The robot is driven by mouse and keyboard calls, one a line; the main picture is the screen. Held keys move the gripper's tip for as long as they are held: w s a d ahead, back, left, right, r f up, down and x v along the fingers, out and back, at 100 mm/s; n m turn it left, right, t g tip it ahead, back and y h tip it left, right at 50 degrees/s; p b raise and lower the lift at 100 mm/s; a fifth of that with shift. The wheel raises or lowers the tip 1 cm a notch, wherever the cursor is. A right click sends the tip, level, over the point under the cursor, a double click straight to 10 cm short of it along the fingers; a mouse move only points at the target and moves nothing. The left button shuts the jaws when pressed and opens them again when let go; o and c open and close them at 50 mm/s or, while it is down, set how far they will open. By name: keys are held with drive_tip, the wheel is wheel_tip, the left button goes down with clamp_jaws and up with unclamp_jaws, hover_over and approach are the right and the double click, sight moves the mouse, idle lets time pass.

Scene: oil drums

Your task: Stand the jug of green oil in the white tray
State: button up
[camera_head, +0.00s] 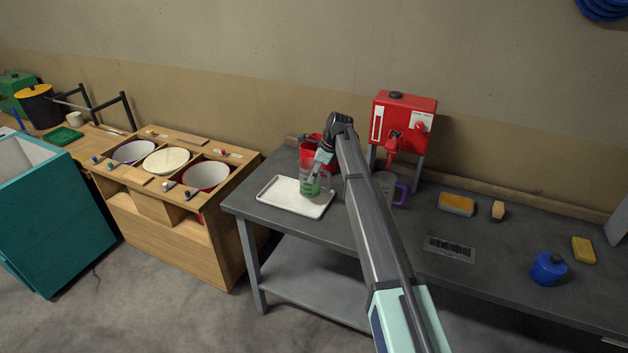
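The jug of green oil (309,187) is at the right part of the white tray (276,197), with green showing in its lower part and red above. It looks upright and its bottom overlaps the tray floor; I cannot tell if it rests there or hangs just above. The tray lies on the left end of the grey workbench (262,216). My gripper (321,162) is at the jug's upper right side, overlapping it in the view. Its fingers are small and partly hidden, so I cannot tell whether they are closed on the jug.
Sponges (456,203) and a blue canister (548,268) lie to the right. A wooden cabinet with round drums (165,160) stands left, across a gap.

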drive_tip(key=shift+f+p, duration=0.5)
drive_tip(key=shift+f, duration=1.35)
drive_tip(key=shift+f, duration=0.15)
drive_tip(key=o, duration=1.2)
drive_tip(key=b+v, duration=0.3)
drive_tip(key=v, duration=0.9)
